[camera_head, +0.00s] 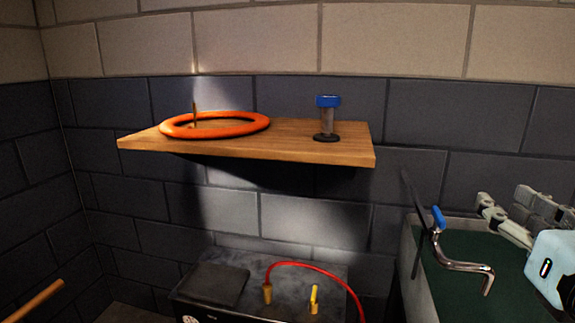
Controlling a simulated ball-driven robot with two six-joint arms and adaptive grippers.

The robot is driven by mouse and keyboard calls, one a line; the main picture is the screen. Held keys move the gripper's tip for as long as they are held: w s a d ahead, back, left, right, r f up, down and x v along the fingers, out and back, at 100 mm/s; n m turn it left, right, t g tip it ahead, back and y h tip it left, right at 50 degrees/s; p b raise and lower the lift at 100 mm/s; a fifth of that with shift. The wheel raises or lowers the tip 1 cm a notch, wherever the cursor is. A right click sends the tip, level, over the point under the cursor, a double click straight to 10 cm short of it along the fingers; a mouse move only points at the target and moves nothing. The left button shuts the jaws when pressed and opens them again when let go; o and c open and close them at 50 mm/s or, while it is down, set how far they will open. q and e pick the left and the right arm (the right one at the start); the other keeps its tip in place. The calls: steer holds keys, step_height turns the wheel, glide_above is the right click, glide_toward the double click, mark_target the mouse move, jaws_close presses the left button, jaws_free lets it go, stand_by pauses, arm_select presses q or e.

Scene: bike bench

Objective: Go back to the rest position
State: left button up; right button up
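My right gripper (505,203) shows at the right edge, its grey fingers spread apart with nothing seen between them. Its pale blue body (552,268) is partly cut off by the frame. The gripper is above a green-topped surface (455,255), to the right of a bent metal crank-like tool (462,265) with a blue end, apart from it in the picture. My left gripper is not in view.
A wooden shelf (300,152) on the block wall holds an orange ring (250,121) and a blue-topped cylinder (327,118). Below is a dark box (225,285) with a red cable (315,266). A wooden rod (35,301) shows at lower left.

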steer(key=s+f+m+g+y, duration=0.1)
steer(key=s+f+m+g, duration=0.75)
steer(key=m, duration=0.85)
steer(key=s+f+m+g, duration=0.6)
steer(key=s+f+m, duration=0.5)
steer(key=m, duration=0.6)
step_height(320, 180, down, 25)
steer(key=d+g, duration=0.1)
steer(key=d, duration=0.2)
steer(key=s+f+g, duration=0.1)
steer(key=s+f, duration=1.7)
steer(key=s, duration=0.1)
steer(key=shift+d+b, duration=0.45)
